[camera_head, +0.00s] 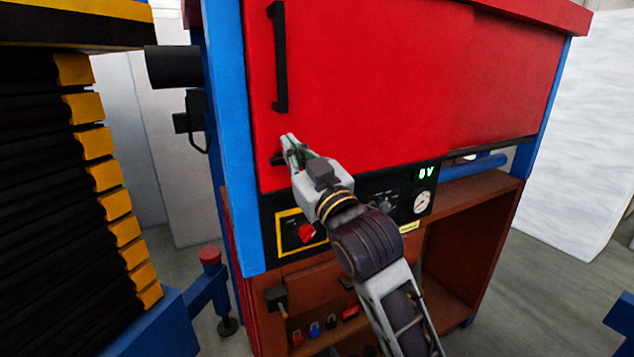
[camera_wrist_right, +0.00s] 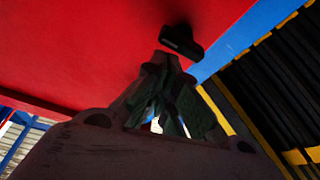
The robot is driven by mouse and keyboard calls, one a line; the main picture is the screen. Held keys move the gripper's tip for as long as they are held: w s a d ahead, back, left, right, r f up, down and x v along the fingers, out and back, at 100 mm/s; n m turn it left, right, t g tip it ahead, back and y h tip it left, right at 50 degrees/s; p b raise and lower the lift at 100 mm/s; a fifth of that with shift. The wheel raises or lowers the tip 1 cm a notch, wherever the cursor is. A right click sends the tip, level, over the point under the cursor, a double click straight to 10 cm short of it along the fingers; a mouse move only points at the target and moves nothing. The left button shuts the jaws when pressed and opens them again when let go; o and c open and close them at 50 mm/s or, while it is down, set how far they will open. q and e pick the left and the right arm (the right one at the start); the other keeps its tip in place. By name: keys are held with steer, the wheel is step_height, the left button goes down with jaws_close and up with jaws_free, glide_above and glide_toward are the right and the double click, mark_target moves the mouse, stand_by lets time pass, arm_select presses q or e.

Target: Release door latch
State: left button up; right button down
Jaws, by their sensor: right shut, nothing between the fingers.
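The red door (camera_head: 370,85) of the cabinet has a long black vertical handle (camera_head: 279,58) near its left edge. Below the handle a small black latch (camera_head: 277,159) sits low on the door's left side. My right gripper (camera_head: 288,142) is at the latch, with its fingertips just beside it and partly hiding it. In the right wrist view the black latch (camera_wrist_right: 181,42) is just beyond the shut fingertips (camera_wrist_right: 168,60). I cannot tell whether they touch it. Nothing shows between the fingers. My left gripper is not in view.
A black control panel (camera_head: 385,205) with a red knob (camera_head: 307,232), a gauge and a lit display lies below the door. An open brown shelf bay (camera_head: 470,235) holds small tools and padlocks. A blue post (camera_head: 228,110) borders the door. A black and yellow stack (camera_head: 65,180) stands at left.

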steer(key=v, duration=1)
steer(key=shift+s+d, duration=0.2)
steer(key=shift+s, duration=0.15)
steer(key=shift+f, duration=0.1)
